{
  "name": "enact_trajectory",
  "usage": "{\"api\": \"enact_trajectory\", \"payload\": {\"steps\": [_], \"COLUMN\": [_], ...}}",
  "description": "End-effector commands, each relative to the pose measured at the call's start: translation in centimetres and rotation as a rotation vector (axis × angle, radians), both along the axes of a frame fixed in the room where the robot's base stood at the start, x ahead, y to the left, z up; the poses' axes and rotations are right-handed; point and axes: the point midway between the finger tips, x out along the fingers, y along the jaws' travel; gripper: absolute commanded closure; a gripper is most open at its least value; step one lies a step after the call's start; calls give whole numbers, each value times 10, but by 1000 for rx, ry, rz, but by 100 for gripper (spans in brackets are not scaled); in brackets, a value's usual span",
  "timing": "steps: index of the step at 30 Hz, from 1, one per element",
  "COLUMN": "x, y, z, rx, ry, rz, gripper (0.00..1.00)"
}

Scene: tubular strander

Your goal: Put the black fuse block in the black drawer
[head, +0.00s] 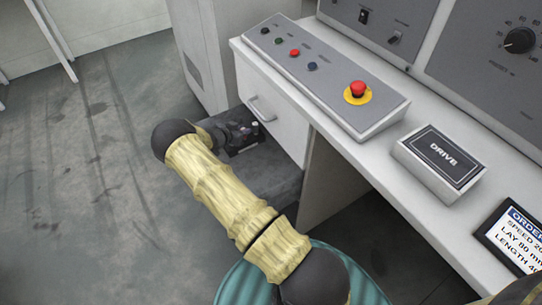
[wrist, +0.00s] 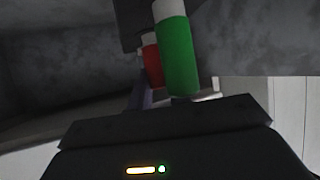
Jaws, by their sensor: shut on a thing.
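My gripper (head: 224,134) is at the end of my arm, low beside the white desk, and is shut on the black fuse block (head: 243,137). The block shows small pale and dark parts in the head view. In the wrist view a green cylinder (wrist: 177,58) and a red cylinder (wrist: 151,62), with pale ends, stand just past my gripper's dark body; they look like part of the held block. A dark drawer (head: 278,178) shows under the white drawer front, just below and right of my gripper. My arm hides part of it, and I cannot tell whether the block touches it.
The white drawer front (head: 272,118) with its handle is close to the right of my gripper. The desk above carries a button panel (head: 325,75) with a red emergency stop, and a DRIVE box (head: 441,160). A grey cabinet (head: 200,50) stands behind. The floor at left is clear.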

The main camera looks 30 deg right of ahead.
Motion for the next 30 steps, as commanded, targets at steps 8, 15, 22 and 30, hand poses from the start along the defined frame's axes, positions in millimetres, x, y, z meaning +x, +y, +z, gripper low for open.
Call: {"api": "enact_trajectory", "payload": {"steps": [8,15,22,30], "x": [-42,-67,-83,-108], "y": [-25,-41,-52,-67], "z": [1,1,1,1], "rx": [-5,-3,-3,-2], "ry": [4,3,2,2], "rz": [-2,-5,-6,-9], "gripper": [100,100,100,100]}}
